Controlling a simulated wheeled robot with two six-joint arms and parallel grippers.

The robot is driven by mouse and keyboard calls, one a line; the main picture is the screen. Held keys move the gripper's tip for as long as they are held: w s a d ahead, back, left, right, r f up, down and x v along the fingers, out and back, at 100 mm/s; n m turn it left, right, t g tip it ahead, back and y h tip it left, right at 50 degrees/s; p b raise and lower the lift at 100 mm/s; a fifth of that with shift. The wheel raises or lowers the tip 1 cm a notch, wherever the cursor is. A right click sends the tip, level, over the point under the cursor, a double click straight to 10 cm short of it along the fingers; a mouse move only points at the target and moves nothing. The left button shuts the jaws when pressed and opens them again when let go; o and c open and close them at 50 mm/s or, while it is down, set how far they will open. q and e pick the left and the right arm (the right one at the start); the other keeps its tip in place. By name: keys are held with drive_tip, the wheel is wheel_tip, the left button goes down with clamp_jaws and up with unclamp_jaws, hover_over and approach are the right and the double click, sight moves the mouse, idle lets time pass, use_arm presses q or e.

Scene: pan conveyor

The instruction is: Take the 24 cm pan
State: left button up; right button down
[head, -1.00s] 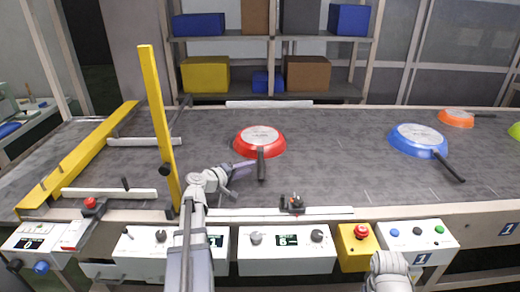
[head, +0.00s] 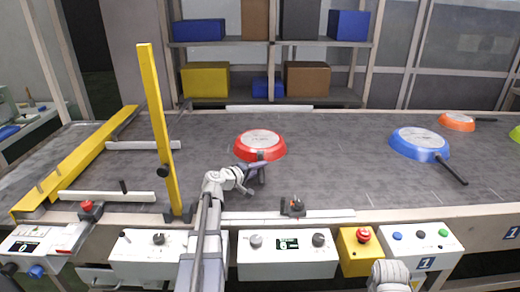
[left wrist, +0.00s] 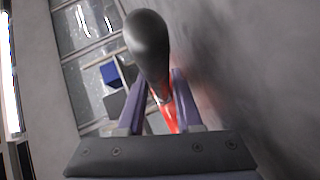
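A red pan (head: 260,144) lies on the grey conveyor belt (head: 330,170), its printed grey face up and its dark handle towards me. The print is too small to read for size. A blue pan (head: 418,142) lies to the right, an orange pan (head: 457,121) farther back. My left gripper (head: 255,176) is at the red pan's handle. In the left wrist view the dark handle (left wrist: 149,45) shows large at the two fingers (left wrist: 160,100), which stand apart with a gap between them. The red of the pan shows between them. My right gripper is not in view.
A yellow upright post (head: 158,125) and a yellow rail (head: 75,162) stand at the left of the belt. Control boxes (head: 287,266) and a red button on a yellow box (head: 362,236) line the front edge. A green pan (head: 516,133) shows at the right edge.

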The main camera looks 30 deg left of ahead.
use_arm(q)
drive_tip(key=shift+w, duration=0.1)
drive_tip(key=shift+c, duration=0.2)
clamp_jaws()
idle(1.1)
